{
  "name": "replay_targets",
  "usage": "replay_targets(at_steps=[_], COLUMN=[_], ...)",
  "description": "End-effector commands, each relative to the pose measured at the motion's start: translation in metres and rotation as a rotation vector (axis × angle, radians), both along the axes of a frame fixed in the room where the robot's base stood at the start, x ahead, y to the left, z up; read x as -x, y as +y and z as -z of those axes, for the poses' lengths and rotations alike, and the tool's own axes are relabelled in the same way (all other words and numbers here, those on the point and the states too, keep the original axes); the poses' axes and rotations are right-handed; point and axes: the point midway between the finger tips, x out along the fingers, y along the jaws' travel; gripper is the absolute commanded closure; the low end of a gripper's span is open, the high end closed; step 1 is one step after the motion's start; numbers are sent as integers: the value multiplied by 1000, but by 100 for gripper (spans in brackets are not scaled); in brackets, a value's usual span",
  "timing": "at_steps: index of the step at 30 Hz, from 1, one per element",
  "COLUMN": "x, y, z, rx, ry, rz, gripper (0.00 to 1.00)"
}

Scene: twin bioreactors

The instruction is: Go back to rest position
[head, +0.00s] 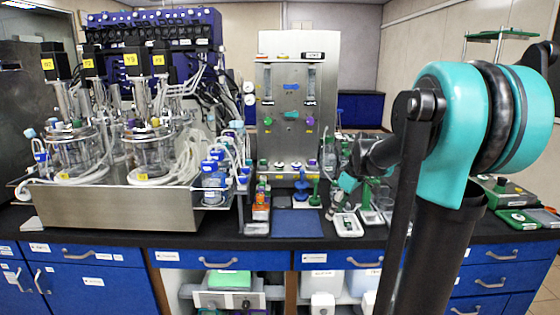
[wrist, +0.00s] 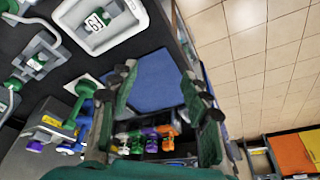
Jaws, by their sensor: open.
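My gripper (wrist: 160,76) is open in the wrist view, its two dark green fingers spread apart with nothing held between them. Beyond the fingers is a blue mat (wrist: 168,82) on the black bench. In the head view my arm reaches from the right toward the middle of the bench, and its end is small and partly hidden among the glassware. The same blue mat shows in the head view (head: 296,224), left of the arm's end.
Twin bioreactors (head: 150,150) stand in a steel tray (head: 120,207) at left. A steel panel (head: 292,100) stands behind the mat. A white tray (head: 348,224), a green stand (wrist: 80,98) and a rack of small coloured bottles (head: 261,205) crowd the mat. Tiled floor (wrist: 265,60) is clear.

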Motion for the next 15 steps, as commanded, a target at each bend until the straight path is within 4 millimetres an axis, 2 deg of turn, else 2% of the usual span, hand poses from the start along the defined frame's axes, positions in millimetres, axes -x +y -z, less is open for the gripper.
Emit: replay_targets(at_steps=[5, 12, 15], x=[54, 159, 193], y=[6, 6, 3], z=[35, 105, 128], rx=[22, 29, 17], ry=[10, -14, -31], rz=[199, 594, 721], gripper=[52, 52, 52])
